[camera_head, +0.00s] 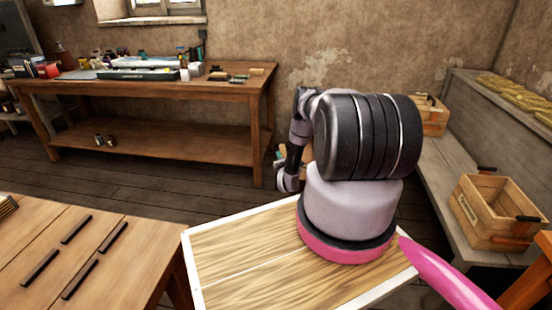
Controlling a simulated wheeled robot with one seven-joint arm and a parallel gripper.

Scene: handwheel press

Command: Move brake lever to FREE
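I cannot make out a brake lever, a FREE mark or a handwheel press in this view. My own arm rises in the middle of the picture and hides part of the room behind it. Its slimmer far links show to the left of the thick dark section and bend downward. My gripper cannot be made out; the end of the arm is hidden or too small to tell.
A wooden table (120,270) with several dark bars stands at the front left. A long workbench (150,87) with bottles and tools stands along the back wall. Wooden crates (497,212) sit on a grey bench at right. Plank floor (200,180) between is clear.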

